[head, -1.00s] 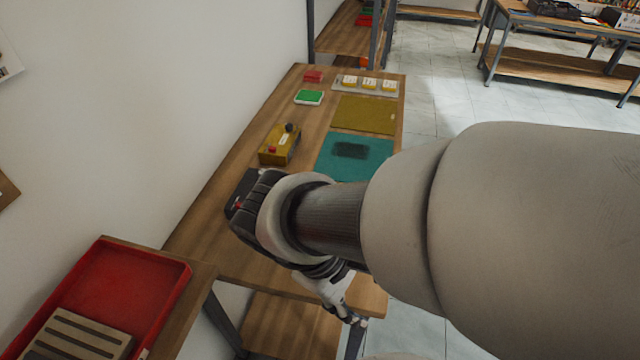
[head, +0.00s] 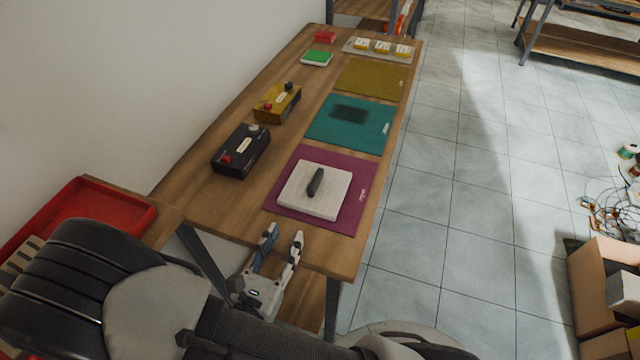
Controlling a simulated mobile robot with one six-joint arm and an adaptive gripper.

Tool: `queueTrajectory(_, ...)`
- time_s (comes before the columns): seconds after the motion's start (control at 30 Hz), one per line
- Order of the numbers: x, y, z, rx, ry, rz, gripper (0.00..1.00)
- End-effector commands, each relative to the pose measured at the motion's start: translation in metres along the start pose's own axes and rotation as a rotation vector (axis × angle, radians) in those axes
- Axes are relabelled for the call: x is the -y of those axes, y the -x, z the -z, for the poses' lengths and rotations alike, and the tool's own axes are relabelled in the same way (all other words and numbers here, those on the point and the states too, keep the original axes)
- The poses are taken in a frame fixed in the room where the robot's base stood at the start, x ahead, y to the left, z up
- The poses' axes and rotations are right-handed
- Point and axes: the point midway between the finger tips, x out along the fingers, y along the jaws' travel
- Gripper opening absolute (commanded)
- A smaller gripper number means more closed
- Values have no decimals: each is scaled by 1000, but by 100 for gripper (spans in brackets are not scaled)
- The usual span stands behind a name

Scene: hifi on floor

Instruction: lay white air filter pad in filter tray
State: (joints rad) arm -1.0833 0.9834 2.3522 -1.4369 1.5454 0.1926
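A white square pad (head: 322,191) lies flat on a magenta mat (head: 352,216) at the near end of the wooden table; it looks like the white air filter pad. A short dark bar (head: 315,181) lies on top of it. My gripper (head: 285,236) is in front of the near table edge, below the mat in the picture. Its two fingers are apart, with nothing between them. No thing is plainly the filter tray; a red tray (head: 138,216) shows at the left, partly hidden by my arm.
A black box (head: 241,152) and a yellow box (head: 277,103) with knobs stand along the left side of the table. A teal mat (head: 372,138) with a dark patch and an olive mat (head: 370,80) lie beyond.

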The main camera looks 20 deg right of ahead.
Motion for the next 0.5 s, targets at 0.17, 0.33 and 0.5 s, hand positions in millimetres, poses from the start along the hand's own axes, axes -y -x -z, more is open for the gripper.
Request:
queueTrajectory(0.17, 2, -30, 2, 0, 0, 8, 37)
queueTrajectory(0.33, 2, -65, 2, 0, 0, 9, 37)
queueTrajectory(0.5, 2, -98, 2, 0, -1, 8, 37)
